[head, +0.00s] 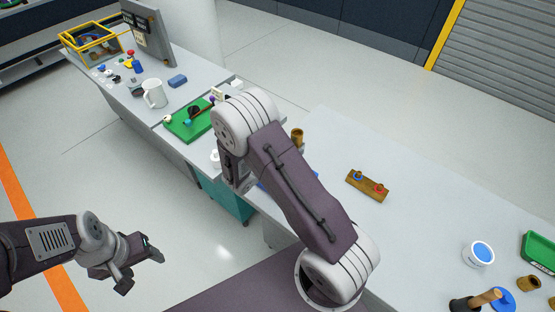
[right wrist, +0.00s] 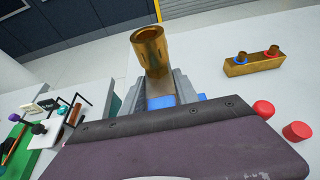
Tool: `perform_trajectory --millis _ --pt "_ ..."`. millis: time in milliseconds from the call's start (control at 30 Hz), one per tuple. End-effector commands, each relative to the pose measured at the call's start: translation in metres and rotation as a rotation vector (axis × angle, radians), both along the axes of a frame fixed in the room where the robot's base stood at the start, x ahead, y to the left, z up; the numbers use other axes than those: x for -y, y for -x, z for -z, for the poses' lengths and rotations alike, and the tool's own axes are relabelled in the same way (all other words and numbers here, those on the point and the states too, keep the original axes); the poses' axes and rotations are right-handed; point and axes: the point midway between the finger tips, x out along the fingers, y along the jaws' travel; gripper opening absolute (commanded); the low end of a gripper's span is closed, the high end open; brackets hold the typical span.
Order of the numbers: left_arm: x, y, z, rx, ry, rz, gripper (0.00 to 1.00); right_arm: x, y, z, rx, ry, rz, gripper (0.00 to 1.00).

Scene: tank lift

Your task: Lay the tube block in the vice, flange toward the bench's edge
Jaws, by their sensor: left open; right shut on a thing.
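The tube block is a brass tube with an open, wider top end; it stands nearly upright at the top middle of the right wrist view (right wrist: 150,52). A brass tube also shows in the head view just behind my right arm (head: 297,137). My right gripper (right wrist: 160,84) has grey fingers on both sides of the tube's lower end and is shut on it. Blue surface between the fingers (right wrist: 160,100) may be part of the vice; the rest is hidden by my arm and gripper housing. My left gripper (head: 138,264) is open and empty over the floor, away from the bench.
A brass block with blue and red rings (head: 368,186) lies on the bench to the right. Two red knobs (right wrist: 263,110) show near my right gripper. The bench beyond the brass block is partly clear.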

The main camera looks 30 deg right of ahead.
Motion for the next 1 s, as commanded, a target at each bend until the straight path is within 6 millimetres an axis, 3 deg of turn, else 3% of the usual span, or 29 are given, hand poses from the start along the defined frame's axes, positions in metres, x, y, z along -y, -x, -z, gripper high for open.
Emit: perform_trajectory --millis 100,233,400,633,1000 --pt "0.0 0.0 -0.008 0.0 0.0 0.0 0.62 -0.019 -0.019 0.014 0.001 0.002 -0.002 0.0" --pt "0.0 0.0 -0.009 0.0 0.0 0.0 0.62 -0.029 -0.03 0.024 0.002 0.001 0.0 0.0" --pt "0.0 0.0 -0.01 0.0 0.0 0.0 0.62 -0.031 -0.031 0.03 -0.001 0.002 0.001 0.0" --pt "0.0 0.0 -0.017 0.0 0.0 0.0 0.62 -0.03 -0.031 0.064 -0.001 0.002 0.001 0.0" --pt "0.0 0.0 -0.011 0.0 0.0 0.0 0.62 -0.03 -0.031 0.071 0.001 0.002 0.001 0.0"
